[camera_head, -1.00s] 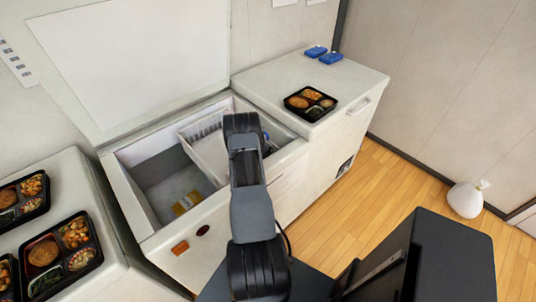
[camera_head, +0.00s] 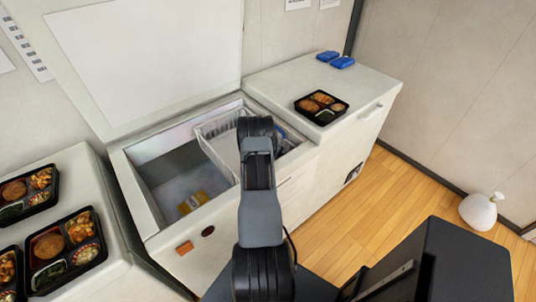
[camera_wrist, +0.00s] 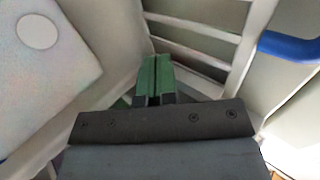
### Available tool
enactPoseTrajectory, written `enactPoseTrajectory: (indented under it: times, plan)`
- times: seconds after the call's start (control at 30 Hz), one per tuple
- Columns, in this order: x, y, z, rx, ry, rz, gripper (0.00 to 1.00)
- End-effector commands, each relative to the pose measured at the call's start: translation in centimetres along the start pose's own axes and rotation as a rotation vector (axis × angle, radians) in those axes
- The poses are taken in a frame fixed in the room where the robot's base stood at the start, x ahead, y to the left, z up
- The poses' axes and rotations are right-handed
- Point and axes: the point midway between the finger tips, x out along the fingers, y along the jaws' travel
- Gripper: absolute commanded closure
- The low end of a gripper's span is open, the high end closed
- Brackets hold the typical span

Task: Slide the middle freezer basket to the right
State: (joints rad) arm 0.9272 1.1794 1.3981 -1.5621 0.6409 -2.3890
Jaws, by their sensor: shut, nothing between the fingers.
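The white wire basket (camera_head: 221,148) hangs inside the open chest freezer (camera_head: 152,222), right of an open bay. My arm crosses in front of its right part, so its right end is hidden. White slatted bars of a basket (camera_wrist: 203,38) also show in the wrist view. My gripper (camera_wrist: 154,62) has green fingers pressed together with nothing between them. Its tips point toward the corner where the slats meet a pale wall; I cannot tell whether they touch. In the head view the fingers are hidden behind my arm.
A yellow packet (camera_head: 193,203) lies on the freezer floor at left. A blue edge (camera_wrist: 288,46) is right of the fingers in the wrist view. A bento tray (camera_head: 321,106) sits on the closed right-hand top; more trays (camera_head: 66,247) are at left.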

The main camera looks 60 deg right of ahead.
Motion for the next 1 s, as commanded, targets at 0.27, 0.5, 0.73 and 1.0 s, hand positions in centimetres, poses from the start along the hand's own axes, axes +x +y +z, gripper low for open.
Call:
enactPoseTrajectory:
  times: [0.27,0.5,0.73,1.0]
  plan:
    - [-5.5,0.9,-0.1,0.001,-0.003,-0.001,1.0]
    - [-9.4,1.0,0.0,0.0,-0.004,-0.001,1.0]
    - [-11.0,1.1,-0.1,0.0,-0.002,0.001,1.0]
    - [-11.4,1.0,0.0,0.008,-0.003,0.0,1.0]
